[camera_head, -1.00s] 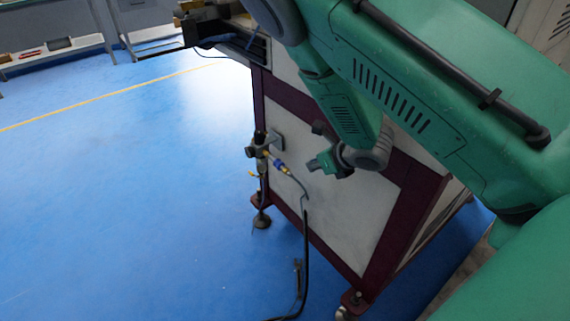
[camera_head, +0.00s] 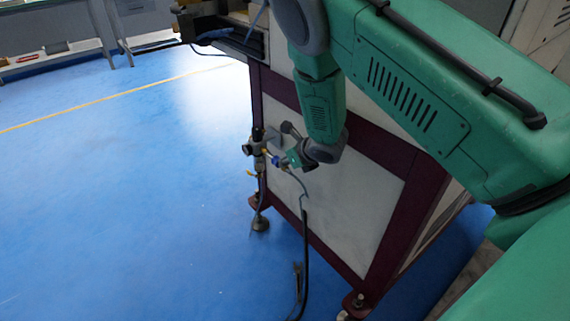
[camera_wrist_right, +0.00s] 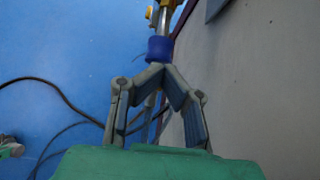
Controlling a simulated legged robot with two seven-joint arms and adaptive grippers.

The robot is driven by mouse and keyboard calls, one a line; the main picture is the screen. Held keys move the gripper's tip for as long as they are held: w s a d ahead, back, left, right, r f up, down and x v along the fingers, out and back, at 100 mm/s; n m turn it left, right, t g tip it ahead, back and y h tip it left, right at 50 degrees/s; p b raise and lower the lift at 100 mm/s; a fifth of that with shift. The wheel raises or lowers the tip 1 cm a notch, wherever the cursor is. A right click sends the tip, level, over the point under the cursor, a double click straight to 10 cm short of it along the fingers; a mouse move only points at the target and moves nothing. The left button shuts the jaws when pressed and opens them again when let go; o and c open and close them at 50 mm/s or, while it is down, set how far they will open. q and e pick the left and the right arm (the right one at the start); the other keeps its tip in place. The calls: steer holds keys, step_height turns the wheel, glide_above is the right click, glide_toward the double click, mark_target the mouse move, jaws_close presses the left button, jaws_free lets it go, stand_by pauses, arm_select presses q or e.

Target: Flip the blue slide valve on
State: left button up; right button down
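The blue slide valve (camera_head: 277,160) is a small blue sleeve on the brass and grey fitting at the machine's left corner. It shows larger in the right wrist view (camera_wrist_right: 160,49), at the top middle. My right gripper (camera_head: 288,160) is right beside it, coming from the right. In the right wrist view its fingers (camera_wrist_right: 163,72) converge at the sleeve's near end, in contact or very close. I cannot tell whether they are shut on it. The near end of the sleeve is partly hidden by the fingertips. My left gripper is out of view.
The fitting (camera_head: 257,150) stands out in front of the machine's pale side panel (camera_head: 340,205) with its dark red frame. A thin hose and black cable (camera_head: 305,245) hang below it to the floor. The blue floor (camera_head: 120,200) at left is clear.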

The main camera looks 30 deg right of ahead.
steer(key=shift+w+f, duration=0.15)
steer(key=shift+w, duration=0.15)
